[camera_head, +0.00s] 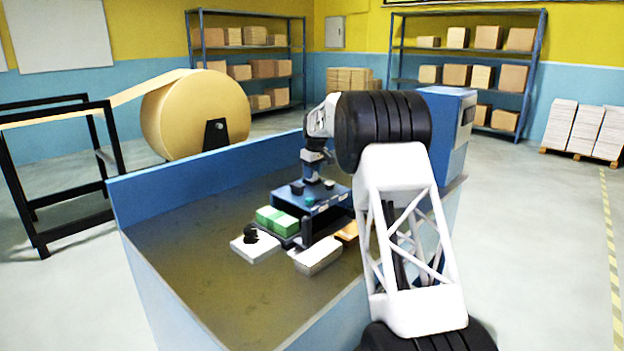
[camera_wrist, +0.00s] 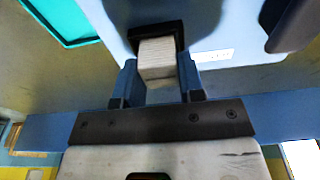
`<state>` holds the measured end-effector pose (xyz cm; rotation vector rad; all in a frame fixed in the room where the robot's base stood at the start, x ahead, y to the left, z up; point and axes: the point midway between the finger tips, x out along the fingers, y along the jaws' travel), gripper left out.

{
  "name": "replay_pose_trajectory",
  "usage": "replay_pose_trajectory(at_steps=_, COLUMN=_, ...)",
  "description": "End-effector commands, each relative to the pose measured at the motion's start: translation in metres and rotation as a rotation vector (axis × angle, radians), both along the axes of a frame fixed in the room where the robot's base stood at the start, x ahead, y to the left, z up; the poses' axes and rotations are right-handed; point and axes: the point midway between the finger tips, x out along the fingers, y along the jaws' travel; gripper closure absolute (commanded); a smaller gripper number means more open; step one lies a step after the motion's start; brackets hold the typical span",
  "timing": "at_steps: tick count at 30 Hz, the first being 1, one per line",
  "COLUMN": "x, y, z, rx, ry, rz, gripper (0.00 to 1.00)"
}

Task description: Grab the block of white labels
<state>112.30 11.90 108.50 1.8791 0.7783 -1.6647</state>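My gripper (camera_head: 314,172) is over the blue stand (camera_head: 322,208) on the bench, pointing down. In the wrist view its two blue fingers (camera_wrist: 158,82) are apart. A small whitish block with layered edges (camera_wrist: 157,58) shows between the fingertips, with a dark piece at its far end. It looks uncovered on its near side, and I see no firm contact with the fingers. In the head view a white block (camera_head: 262,253) with a black item on it lies in front of the stand. Another whitish block (camera_head: 319,256) lies to its right.
Green blocks (camera_head: 277,221) sit at the stand's left. An orange-brown block (camera_head: 347,232) is at its right, partly behind my arm. A blue wall edges the bench's back. The bench's left and front (camera_head: 205,270) are clear. A large kraft roll (camera_head: 195,112) stands behind.

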Motion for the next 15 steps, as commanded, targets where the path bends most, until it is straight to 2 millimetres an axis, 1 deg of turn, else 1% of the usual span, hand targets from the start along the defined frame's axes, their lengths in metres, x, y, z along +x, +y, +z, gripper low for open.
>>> replay_pose_trajectory(at_steps=1, x=0.0000, y=0.0000, z=0.0000, rx=0.000, ry=0.000, rz=0.000, gripper=0.77)
replay_pose_trajectory(at_steps=3, x=0.0000, y=0.0000, z=0.0000, rx=0.000, ry=0.000, rz=0.000, gripper=0.87)
replay_pose_trajectory(at_steps=11, x=0.0000, y=0.0000, z=0.0006, rx=0.000, ry=0.000, rz=0.000, gripper=0.88)
replay_pose_trajectory(at_steps=15, x=0.0000, y=0.0000, z=0.0039, rx=0.001, ry=-0.001, rz=0.000, gripper=0.88)
